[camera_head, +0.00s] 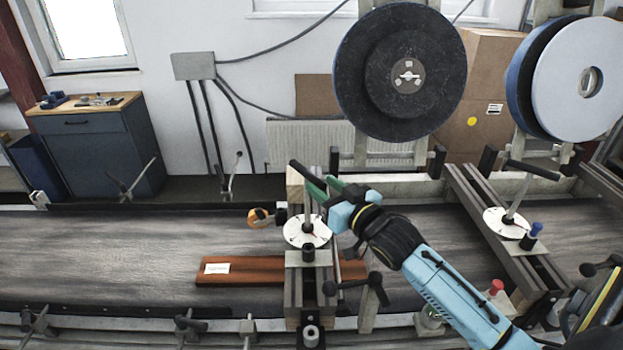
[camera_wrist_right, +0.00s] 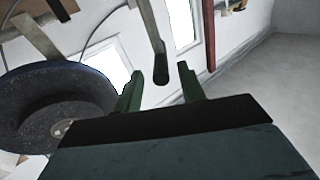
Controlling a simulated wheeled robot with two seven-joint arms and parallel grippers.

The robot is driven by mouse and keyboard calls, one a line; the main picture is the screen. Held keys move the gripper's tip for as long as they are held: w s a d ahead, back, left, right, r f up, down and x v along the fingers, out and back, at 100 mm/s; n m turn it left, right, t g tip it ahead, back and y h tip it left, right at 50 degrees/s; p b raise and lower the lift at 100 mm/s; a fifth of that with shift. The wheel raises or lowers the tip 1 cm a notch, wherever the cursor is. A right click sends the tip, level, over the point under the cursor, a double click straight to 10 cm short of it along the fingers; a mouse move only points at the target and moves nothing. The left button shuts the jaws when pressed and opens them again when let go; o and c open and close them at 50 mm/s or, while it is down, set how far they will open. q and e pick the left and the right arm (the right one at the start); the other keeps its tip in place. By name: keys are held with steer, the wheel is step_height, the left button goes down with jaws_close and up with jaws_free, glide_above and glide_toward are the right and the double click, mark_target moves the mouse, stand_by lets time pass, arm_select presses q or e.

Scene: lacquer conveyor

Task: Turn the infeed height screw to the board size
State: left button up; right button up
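The near height screw has a white dial (camera_head: 307,232) and a black crank handle (camera_head: 306,174), and stands on a metal frame across the conveyor. My right gripper (camera_head: 321,188) is at the handle, its green fingers apart. In the right wrist view the dark handle (camera_wrist_right: 158,68) shows in the gap between the spread fingertips (camera_wrist_right: 161,80); I cannot tell whether they touch it. A brown board (camera_head: 240,271) with a white label (camera_head: 217,268) lies on the conveyor and passes under the frame. I cannot read the label or dial. My left gripper is not in view.
A second height screw with a white dial (camera_head: 507,223) stands to the right. An orange and black item (camera_head: 260,217) sits left of the near dial. Large dark (camera_head: 400,72) and white discs (camera_head: 583,78) stand behind. The conveyor belt (camera_head: 100,250) is clear at left.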

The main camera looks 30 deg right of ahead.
mark_target(315, 177)
steer(key=shift+w+a, duration=0.15)
steer(key=shift+w, duration=1.75)
steer(key=shift+c, duration=0.4)
jaws_close()
steer(key=shift+n+y, duration=0.3)
steer(key=shift+y, duration=0.2)
